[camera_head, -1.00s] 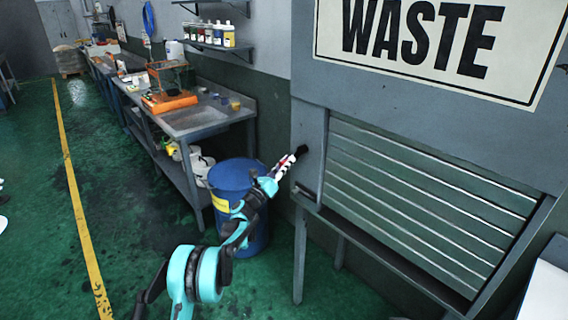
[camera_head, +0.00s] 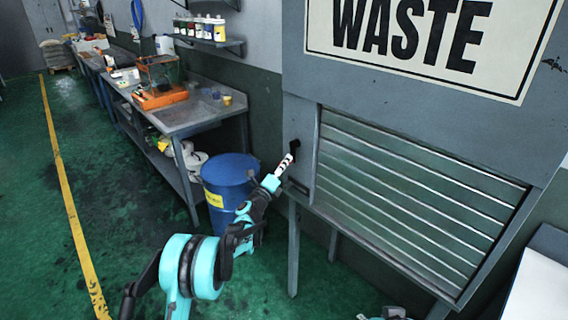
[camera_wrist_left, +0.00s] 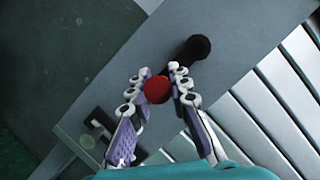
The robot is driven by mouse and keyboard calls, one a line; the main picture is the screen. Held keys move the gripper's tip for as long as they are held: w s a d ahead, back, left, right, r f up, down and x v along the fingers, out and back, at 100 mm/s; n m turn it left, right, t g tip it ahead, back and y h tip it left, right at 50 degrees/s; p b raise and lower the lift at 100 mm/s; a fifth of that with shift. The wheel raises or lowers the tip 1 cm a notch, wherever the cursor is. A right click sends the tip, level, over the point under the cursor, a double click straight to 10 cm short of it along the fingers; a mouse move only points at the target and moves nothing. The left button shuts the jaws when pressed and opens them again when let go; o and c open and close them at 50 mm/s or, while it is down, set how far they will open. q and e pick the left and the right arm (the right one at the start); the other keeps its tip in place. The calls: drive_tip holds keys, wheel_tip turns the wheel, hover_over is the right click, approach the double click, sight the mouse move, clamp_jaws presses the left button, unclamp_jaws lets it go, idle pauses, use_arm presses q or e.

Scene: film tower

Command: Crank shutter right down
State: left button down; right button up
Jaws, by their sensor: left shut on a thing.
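The waste shutter (camera_head: 410,195) is a panel of grey-green horizontal slats under the big WASTE sign, and its slats cover nearly all of the opening. Its crank (camera_head: 295,146) is black and sits on the frame left of the slats. In the left wrist view the black crank (camera_wrist_left: 194,48) ends near a round red knob (camera_wrist_left: 157,89). My left gripper (camera_head: 284,165) reaches the crank, and in the wrist view its fingers (camera_wrist_left: 163,85) are shut around the red knob. My right gripper is not in view.
A blue barrel (camera_head: 229,185) stands behind my left arm. A metal workbench (camera_head: 190,115) with an orange-framed item (camera_head: 160,97) runs along the wall to the back left. A yellow line (camera_head: 68,205) crosses the green floor, which is mostly clear at left.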

use_arm(q)
drive_tip(key=shift+d, duration=0.1)
drive_tip(key=c, duration=1.4)
unclamp_jaws()
drive_tip(key=v, duration=1.2)
drive_tip(key=shift+f, duration=0.1)
